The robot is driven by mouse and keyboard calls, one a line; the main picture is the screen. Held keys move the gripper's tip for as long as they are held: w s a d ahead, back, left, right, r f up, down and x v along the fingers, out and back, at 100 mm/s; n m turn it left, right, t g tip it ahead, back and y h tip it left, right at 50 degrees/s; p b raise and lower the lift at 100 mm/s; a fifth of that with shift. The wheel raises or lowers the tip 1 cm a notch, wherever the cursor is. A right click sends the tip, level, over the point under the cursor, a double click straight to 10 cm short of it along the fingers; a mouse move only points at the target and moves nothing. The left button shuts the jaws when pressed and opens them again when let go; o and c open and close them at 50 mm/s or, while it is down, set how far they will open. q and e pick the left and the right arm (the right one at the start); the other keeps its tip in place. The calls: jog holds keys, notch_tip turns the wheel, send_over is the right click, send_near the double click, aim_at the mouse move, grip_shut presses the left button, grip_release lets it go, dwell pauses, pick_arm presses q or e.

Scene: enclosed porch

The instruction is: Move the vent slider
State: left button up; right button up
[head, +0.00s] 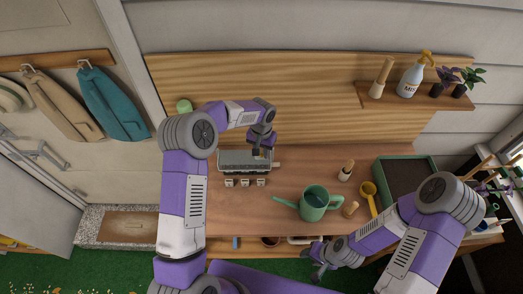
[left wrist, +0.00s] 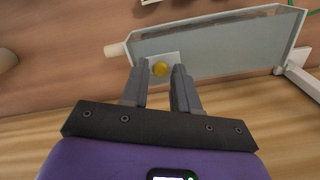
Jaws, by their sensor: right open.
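The vent slider shows in the left wrist view as a small pale plate with a round yellow knob (left wrist: 160,69). It sits on a translucent grey cover (left wrist: 225,45), which in the head view is the long grey box (head: 234,161) on the wooden bench. My left gripper (head: 259,151) is over the right part of this box. In the left wrist view its two fingers (left wrist: 161,82) stand apart on either side of the knob, with gaps visible. My right gripper (head: 319,273) is open, low by the bench's front edge, away from the box. In the head view my left gripper hides the slider.
Several small pots (head: 245,182) stand in front of the box. A green watering can (head: 314,203), a wooden-handled tool (head: 346,171), a yellow scoop (head: 368,190) and a dark tray (head: 405,177) are to the right.

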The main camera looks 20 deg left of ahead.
pick_arm(q)
grip_shut()
jog(key=a, duration=0.1)
jog(key=s+a, duration=0.1)
jog(key=a, duration=0.1)
jog(key=shift+a+b, duration=0.2)
jog(key=shift+b, duration=0.2)
jog(key=shift+o, duration=1.6)
grip_release()
jog(key=shift+r, duration=0.1)
notch_tip(320, 180, up, 8)
jog(key=shift+f, duration=0.25)
